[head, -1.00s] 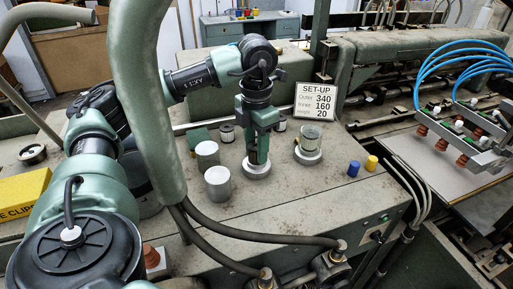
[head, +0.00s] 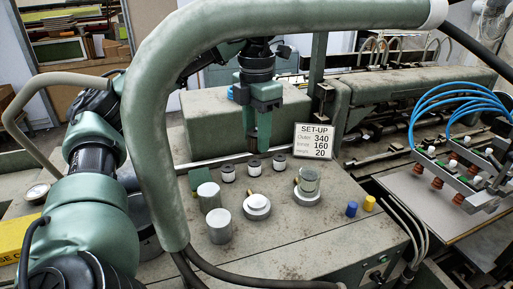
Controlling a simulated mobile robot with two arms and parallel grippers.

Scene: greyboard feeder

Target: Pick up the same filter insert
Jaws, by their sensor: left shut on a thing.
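My left gripper (head: 257,150) points straight down, raised above the bench behind the open round housing (head: 257,214). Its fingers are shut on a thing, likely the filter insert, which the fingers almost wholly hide. The open housing is a low metal ring with a pale inside and a small brass-coloured stem. Small dark-and-white cylinders stand in a row behind it: left (head: 228,173), middle (head: 253,167) and right (head: 279,162). The middle one is just below the gripper and apart from it. My right gripper is not in view.
Two white-topped metal cups (head: 209,197) (head: 220,229) stand left of the housing. A glass bowl (head: 309,180) stands on a second housing at right. Blue (head: 351,209) and yellow (head: 369,203) cylinders stand near the right edge. A set-up sign (head: 313,141) stands behind. The front bench is clear.

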